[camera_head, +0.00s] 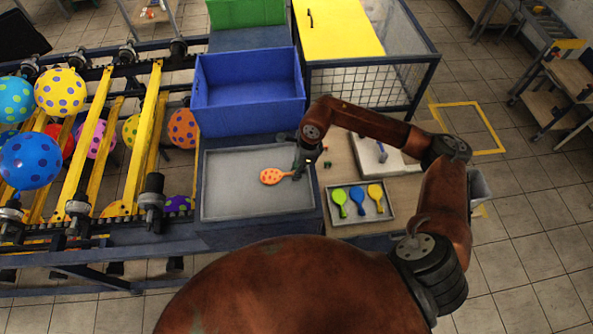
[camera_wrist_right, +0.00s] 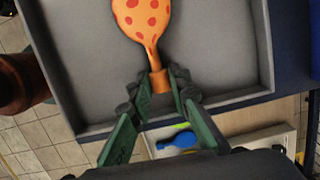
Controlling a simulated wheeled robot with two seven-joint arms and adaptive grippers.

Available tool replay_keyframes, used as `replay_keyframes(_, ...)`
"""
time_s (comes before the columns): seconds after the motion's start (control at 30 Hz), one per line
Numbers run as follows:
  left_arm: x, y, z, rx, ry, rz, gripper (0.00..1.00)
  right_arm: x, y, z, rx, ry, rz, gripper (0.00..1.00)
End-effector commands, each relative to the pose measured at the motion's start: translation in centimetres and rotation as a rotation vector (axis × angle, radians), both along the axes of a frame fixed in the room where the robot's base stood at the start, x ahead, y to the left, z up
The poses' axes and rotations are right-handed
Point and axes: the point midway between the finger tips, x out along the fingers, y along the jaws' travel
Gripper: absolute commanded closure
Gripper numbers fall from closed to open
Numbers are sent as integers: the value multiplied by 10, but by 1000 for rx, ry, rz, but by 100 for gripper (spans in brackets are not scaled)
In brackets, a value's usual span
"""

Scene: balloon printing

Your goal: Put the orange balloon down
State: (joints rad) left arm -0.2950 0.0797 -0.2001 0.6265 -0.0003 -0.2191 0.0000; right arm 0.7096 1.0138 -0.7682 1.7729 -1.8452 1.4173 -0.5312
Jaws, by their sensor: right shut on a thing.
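The orange balloon (camera_head: 272,176) is flat, with red spots, and lies over the grey tray (camera_head: 230,207) in the head view. In the right wrist view its body (camera_wrist_right: 143,18) points up and its neck runs down between my fingers. My right gripper (camera_head: 300,172) is shut on the balloon's neck end, at the right side of the tray; its green fingers (camera_wrist_right: 161,95) also show in the right wrist view. I cannot tell whether the balloon touches the tray floor. My left gripper is not in view.
A small tray (camera_head: 347,217) with green, blue and yellow balloons lies right of the grey tray. A blue bin (camera_head: 247,95) stands behind it. A yellow-railed rack with inflated spotted balloons (camera_head: 60,92) is at left. The grey tray's left part is clear.

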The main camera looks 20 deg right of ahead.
Motion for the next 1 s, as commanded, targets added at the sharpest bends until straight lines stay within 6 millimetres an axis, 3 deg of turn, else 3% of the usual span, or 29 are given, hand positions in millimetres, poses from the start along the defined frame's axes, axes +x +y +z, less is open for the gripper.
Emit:
replay_keyframes(0.17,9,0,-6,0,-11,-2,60,-3,0,-12,-5,8,2,100)
replay_keyframes(0.33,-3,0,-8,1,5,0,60,-4,0,-15,-6,10,1,100)
replay_keyframes(0.37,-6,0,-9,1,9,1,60,-4,0,-15,-6,11,2,81)
replay_keyframes(0.6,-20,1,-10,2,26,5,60,-4,0,-16,-6,11,1,65)
replay_keyframes(1.0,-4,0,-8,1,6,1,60,-5,-3,-14,-9,13,-2,65)
